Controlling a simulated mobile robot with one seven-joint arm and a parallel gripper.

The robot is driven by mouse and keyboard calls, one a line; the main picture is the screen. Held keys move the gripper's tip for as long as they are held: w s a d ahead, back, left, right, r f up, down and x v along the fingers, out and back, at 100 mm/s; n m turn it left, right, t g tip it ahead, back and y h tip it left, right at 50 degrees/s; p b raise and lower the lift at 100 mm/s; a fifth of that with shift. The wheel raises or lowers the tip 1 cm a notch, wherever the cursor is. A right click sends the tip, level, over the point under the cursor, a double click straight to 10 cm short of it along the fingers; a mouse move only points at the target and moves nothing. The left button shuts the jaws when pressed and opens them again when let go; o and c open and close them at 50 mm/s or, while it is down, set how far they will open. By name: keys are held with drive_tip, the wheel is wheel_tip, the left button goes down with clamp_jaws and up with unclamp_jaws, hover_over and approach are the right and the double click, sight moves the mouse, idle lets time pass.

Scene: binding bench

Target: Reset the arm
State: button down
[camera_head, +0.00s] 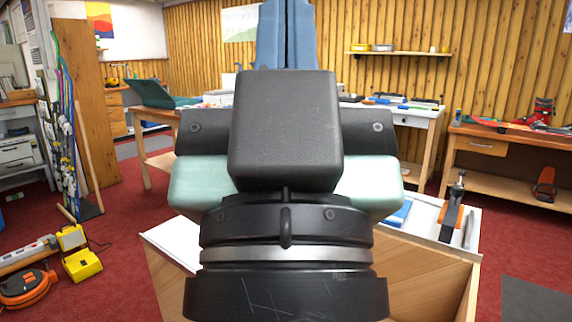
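My gripper (287,8) is in the middle of the head view, pointing up and away from the camera. Its two blue fingers stand side by side with only a thin seam between them, so it looks shut. The fingertips run out at the top edge, and I see nothing held. My arm's black wrist with a silver ring fills the lower middle. A black block and pale green side parts on the gripper hide much of the bench behind.
A wooden box-like bench (420,275) with a white top stands just below my arm. An orange-and-black tool (452,207) stands on its right. A yellow case (80,254) and an orange reel (27,288) are at left. Worktables line the back and right. Red carpet is open between.

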wheel_tip(320, 180, up, 29)
drive_tip(key=p, duration=2.6)
drive_tip(key=shift+p, duration=0.35)
drive_tip(key=shift+f, duration=0.1)
